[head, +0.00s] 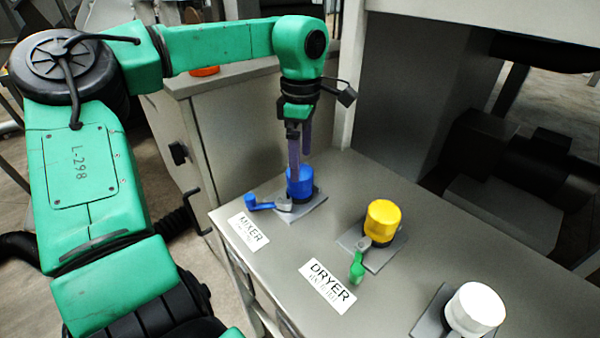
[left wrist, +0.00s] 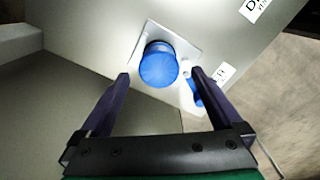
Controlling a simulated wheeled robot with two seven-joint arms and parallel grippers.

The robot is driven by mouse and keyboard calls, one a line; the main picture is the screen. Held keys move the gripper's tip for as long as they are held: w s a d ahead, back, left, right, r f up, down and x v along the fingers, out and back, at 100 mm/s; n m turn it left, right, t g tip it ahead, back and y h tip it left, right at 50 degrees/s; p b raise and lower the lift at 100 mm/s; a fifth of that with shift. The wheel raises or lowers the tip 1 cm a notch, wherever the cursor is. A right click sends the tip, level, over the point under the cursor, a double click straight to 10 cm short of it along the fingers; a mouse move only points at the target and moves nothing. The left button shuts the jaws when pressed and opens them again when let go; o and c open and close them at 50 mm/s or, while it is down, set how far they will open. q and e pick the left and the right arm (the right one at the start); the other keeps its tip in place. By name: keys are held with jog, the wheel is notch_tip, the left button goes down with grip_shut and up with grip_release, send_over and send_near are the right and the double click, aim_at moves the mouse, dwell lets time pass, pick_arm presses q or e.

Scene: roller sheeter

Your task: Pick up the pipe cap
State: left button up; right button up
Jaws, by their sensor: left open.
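A blue pipe cap (head: 300,185) stands on a square metal plate (head: 314,206) at the far left of the grey counter. It also shows in the left wrist view (left wrist: 158,66), in front of my fingers and between their tips. A yellow cap (head: 383,220) and a white cap (head: 476,309) stand on similar plates nearer the camera. My left gripper (head: 300,160) points down at the blue cap with its purple fingers apart and nothing held. In the head view one fingertip overlaps the cap; contact cannot be told. My right gripper is not in view.
A blue-handled lever (head: 263,205) sits beside the blue cap, a green-handled one (head: 357,268) beside the yellow cap. Labels MIXER (head: 248,231) and DRYER (head: 327,285) lie on the counter (head: 300,240). An upright grey post and panel rise behind it.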

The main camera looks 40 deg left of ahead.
pick_arm(q)
notch_tip(320, 180, down, 5)
jog(key=shift+a+f, duration=0.15)
jog(key=c, duration=1.3)
jog(key=shift+r, duration=0.2)
notch_tip(320, 180, up, 20)
jog(key=p, duration=0.3)
jog(key=shift+f, duration=0.1)
